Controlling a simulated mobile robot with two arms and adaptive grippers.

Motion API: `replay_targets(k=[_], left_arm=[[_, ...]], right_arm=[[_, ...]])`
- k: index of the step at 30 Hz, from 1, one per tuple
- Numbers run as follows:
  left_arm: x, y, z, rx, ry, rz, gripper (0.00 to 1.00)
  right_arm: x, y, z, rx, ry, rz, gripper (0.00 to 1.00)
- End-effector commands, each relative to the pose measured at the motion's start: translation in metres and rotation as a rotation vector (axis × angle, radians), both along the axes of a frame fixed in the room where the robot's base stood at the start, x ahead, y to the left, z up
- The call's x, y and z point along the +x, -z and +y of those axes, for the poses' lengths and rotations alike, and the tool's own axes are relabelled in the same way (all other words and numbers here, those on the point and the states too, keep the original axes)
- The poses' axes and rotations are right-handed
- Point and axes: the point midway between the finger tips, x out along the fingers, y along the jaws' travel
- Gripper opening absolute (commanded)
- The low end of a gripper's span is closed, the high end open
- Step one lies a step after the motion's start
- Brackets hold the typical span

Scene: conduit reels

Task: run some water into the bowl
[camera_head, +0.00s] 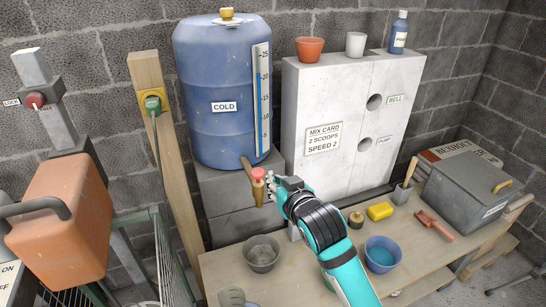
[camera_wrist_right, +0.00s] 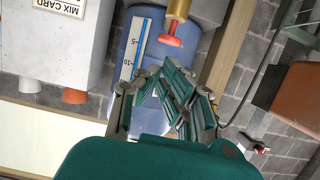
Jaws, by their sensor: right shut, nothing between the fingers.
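The blue COLD barrel (camera_head: 222,95) stands on grey blocks, with a level gauge on its side. Its brass tap (camera_head: 258,193) with a red knob (camera_head: 258,174) sticks out low at the front. In the right wrist view the red knob (camera_wrist_right: 171,41) hangs from the brass tap (camera_wrist_right: 178,9). My right gripper (camera_head: 273,184) is shut and empty, just right of the tap; contact cannot be told. A grey bowl (camera_head: 262,254) sits on the bench below the tap, its inside grey. A blue bowl (camera_head: 381,254) stands further right. No water stream shows. My left gripper is not in view.
A wooden post (camera_head: 158,145) and an orange can (camera_head: 62,220) stand left. The white block (camera_head: 350,125) rises behind my right arm.

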Motion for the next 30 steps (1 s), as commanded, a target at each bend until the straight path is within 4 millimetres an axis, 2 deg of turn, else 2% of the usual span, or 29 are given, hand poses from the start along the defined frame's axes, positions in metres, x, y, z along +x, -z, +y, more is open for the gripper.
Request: replay_targets(k=[1, 3, 6, 19, 23, 30], left_arm=[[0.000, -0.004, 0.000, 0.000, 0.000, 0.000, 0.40], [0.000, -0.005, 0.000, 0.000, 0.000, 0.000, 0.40], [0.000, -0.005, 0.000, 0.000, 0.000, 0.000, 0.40], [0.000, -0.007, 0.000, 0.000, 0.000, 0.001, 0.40], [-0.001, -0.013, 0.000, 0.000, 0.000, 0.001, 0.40], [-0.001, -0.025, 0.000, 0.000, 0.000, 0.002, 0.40]], right_arm=[[0.000, -0.020, 0.004, 0.007, -0.008, -0.028, 0.00], [0.000, -0.036, 0.007, 0.013, -0.013, -0.052, 0.00], [0.000, -0.045, 0.009, 0.017, -0.016, -0.066, 0.00], [0.006, -0.044, 0.011, 0.017, -0.016, -0.067, 0.00], [0.022, -0.041, 0.016, 0.017, -0.016, -0.065, 0.00], [0.066, -0.030, 0.031, 0.017, -0.016, -0.064, 0.00]])
